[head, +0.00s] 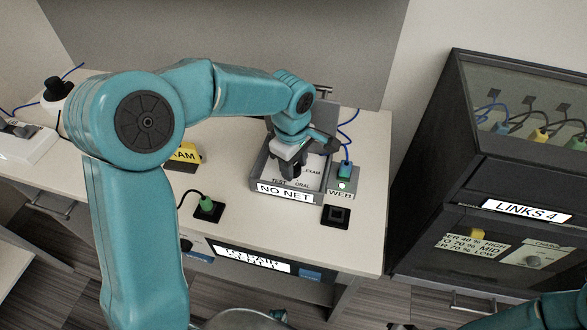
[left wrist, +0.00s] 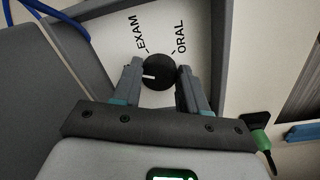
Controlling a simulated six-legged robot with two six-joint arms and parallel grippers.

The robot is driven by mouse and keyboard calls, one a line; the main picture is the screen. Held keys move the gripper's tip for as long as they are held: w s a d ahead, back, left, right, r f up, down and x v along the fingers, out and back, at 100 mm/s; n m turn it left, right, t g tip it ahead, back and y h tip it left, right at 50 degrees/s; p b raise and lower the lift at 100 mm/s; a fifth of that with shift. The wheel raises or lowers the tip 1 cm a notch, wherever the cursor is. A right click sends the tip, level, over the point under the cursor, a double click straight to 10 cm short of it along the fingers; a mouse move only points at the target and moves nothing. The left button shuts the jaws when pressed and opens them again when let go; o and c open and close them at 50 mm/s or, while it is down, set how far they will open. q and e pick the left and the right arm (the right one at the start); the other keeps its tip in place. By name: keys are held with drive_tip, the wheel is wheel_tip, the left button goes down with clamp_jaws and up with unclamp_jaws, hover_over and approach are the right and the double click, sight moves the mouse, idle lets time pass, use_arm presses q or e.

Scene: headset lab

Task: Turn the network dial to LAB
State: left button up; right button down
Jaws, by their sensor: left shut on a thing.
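The network dial (left wrist: 158,73) is a round black knob with a white pointer line on a pale panel. The pointer aims left in the left wrist view. Labels EXAM and ORAL show beside it there; TEST also shows in the head view. I cannot read a LAB label. My left gripper (left wrist: 159,76) is shut on the dial, one finger on each side. In the head view this gripper (head: 291,168) comes down over the grey network box (head: 262,170) and hides the dial. The box's front display (head: 285,190) reads NO NET.
A green plug (head: 207,207) sits in front left. A yellow EXAM tag (head: 186,154) lies left. A dark cabinet (head: 480,150) stands right.

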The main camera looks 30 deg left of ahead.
use_arm(q)
drive_tip(key=shift+w+n+b, duration=0.1)
drive_tip(key=shift+n+b, duration=0.95)
drive_tip(key=shift+n, duration=1.25)
drive_tip(key=o, duration=1.1)
drive_tip(key=shift+a, duration=0.1)
drive_tip(key=shift+c, duration=0.2)
wheel_tip(320, 180, up, 16)
drive_tip(key=p, duration=0.2)
drive_tip(key=shift+s+r+p, duration=0.15)
drive_tip(key=shift+s+p, duration=0.25)
drive_tip(key=shift+s, duration=0.05)
drive_tip(key=shift+d, duration=0.2)
